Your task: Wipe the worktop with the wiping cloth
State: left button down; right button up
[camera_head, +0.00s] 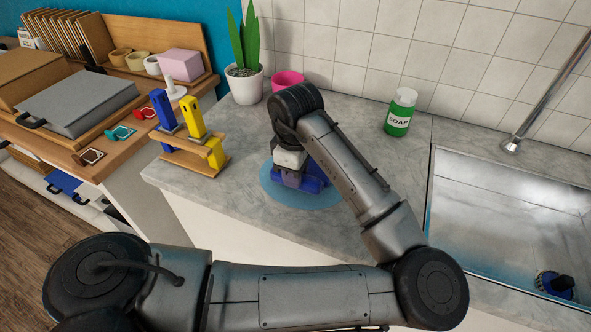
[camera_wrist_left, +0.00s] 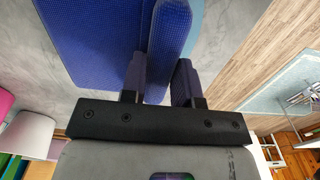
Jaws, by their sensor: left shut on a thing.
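The blue wiping cloth (camera_head: 312,187) is on the grey worktop (camera_head: 237,150), over a round light-blue patch (camera_head: 330,200). The patch shows around the cloth, mostly in front and to the sides. My left gripper (camera_head: 290,178) points down at the patch and is shut on the cloth. My forearm hides part of the worktop behind the gripper. My right gripper is not in view.
A soap bottle (camera_head: 400,112) stands at the back right, beside the sink (camera_head: 510,215) holding a blue-and-black brush (camera_head: 556,284). A plant pot (camera_head: 244,84), a pink cup (camera_head: 287,80) and a wooden stand with blue and yellow tools (camera_head: 195,160) are left. Worktop between soap and gripper is clear.

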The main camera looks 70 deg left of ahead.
aim_at(310, 177)
pick_arm(q)
jog(key=shift+f+b, duration=0.55)
jog(key=shift+f, duration=0.5)
jog(key=shift+w+d+f+b, duration=0.15)
jog(key=shift+w+b, duration=0.2)
jog(key=shift+w, duration=0.25)
jog(key=shift+w+d+r+b, duration=0.1)
jog(key=shift+w+b, duration=0.2)
jog(key=shift+w, duration=0.25)
jog(key=shift+w+d+b, duration=0.1)
jog(key=shift+w+b, duration=0.25)
jog(key=shift+b, duration=0.25)
jog(key=shift+p, duration=0.3)
